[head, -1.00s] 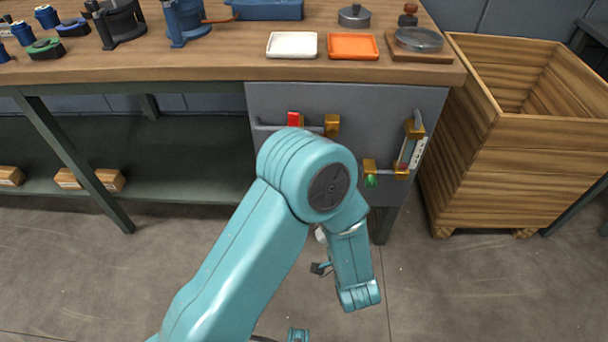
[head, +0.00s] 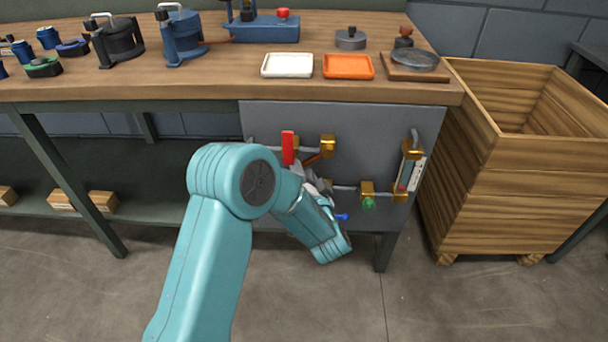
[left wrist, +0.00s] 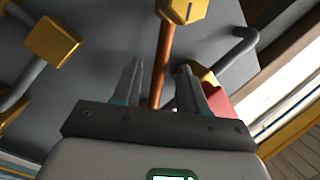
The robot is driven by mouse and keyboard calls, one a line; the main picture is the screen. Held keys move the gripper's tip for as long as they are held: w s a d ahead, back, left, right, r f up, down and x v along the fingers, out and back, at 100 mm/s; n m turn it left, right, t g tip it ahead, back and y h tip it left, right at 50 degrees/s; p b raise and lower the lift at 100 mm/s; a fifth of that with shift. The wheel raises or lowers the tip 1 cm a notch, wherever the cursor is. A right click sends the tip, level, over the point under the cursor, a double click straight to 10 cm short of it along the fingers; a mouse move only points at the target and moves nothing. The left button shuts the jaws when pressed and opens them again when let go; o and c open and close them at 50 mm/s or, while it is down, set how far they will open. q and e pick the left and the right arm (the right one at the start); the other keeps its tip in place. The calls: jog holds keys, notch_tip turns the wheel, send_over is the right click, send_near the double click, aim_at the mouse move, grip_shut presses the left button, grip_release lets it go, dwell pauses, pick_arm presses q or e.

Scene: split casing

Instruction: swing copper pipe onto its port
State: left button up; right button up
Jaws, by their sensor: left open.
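The copper pipe (head: 313,158) is a short brown bar on the grey panel, running down and left from a brass block (head: 327,146) in the head view. In the left wrist view the copper pipe (left wrist: 163,58) runs from the brass block (left wrist: 181,9) down between my fingers. My left gripper (left wrist: 160,82) is open, with one finger on each side of the pipe; contact is not clear. In the head view the gripper (head: 308,180) is partly hidden by my arm. A brass part (left wrist: 205,77) beside the red handle is half hidden behind one finger; I cannot tell if it is the port.
The red handle (head: 288,147) stands out close to the gripper. Grey pipework with another brass block (head: 367,190), a green knob (head: 369,204) and a gauge (head: 416,174) lies to the right. The workbench top (head: 200,88) overhangs the panel. A wooden crate (head: 490,200) stands at right.

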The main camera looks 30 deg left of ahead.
pick_arm(q)
jog(key=shift+w+a, duration=0.1)
jog(key=shift+w, duration=0.05)
jog(key=shift+c, duration=0.2)
grip_shut()
